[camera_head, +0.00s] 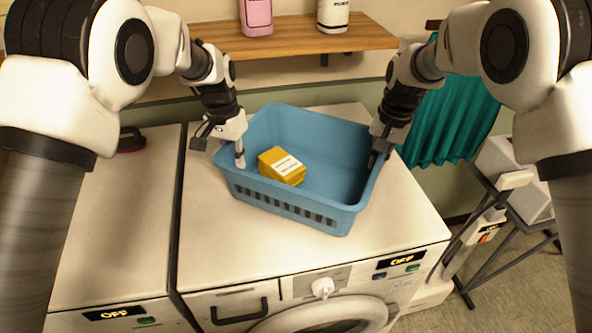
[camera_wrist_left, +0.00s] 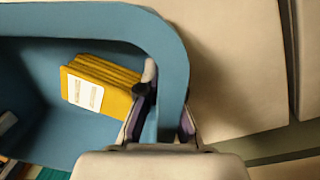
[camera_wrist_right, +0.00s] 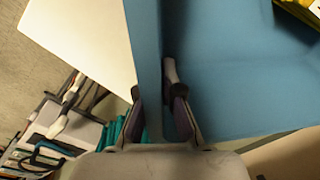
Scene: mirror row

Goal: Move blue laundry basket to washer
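The blue laundry basket (camera_head: 292,207) sits on the white top of the right front-loading machine (camera_head: 215,245), with a stack of yellow packs (camera_head: 281,166) inside. My left gripper (camera_head: 239,157) is at the basket's left rim; in the left wrist view its fingers (camera_wrist_left: 167,112) straddle the wall and close in on it. My right gripper (camera_head: 376,158) is at the right rim; in the right wrist view its fingers (camera_wrist_right: 158,105) pinch the wall from both sides. The basket's underside is hidden.
A second white machine (camera_head: 105,240) adjoins on the left, with a dark red item (camera_head: 130,140) at its back. A wooden shelf (camera_head: 290,37) holds a pink container (camera_head: 256,16) and a white bottle (camera_head: 333,15). A teal cloth (camera_head: 450,115) and a folding rack (camera_head: 490,255) stand right.

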